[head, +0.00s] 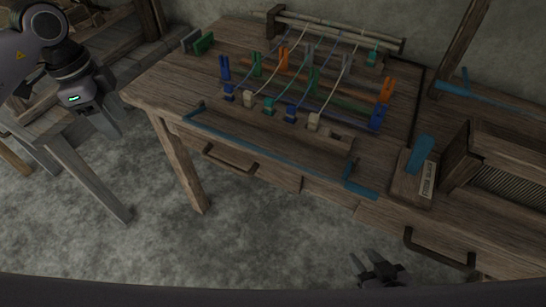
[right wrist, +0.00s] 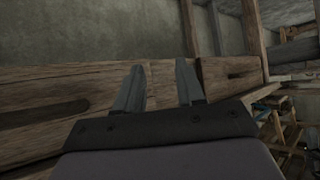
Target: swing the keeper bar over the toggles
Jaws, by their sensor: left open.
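A long blue bar, which looks like the keeper bar (head: 256,148), lies along the front edge of the wooden loom table, with a wider blue piece at its right end. Behind it, a slanting row of small coloured toggles (head: 268,106) stands on the table, with pale cords running back from several of them. The bar is in front of the toggles, not over them. My left gripper (head: 110,128) is open and empty, left of the table. My right gripper (head: 369,260) is low in front of the table, apart from the bar; in the right wrist view (right wrist: 158,82) its fingers are spread and empty.
Coloured pegs (head: 284,61) stand behind the toggles, before a rail (head: 340,32) at the back. Drawer handles (head: 230,159) stick out from the front. A labelled wooden block (head: 427,180) and a slatted box (head: 506,165) stand at the right. Floor in front is clear.

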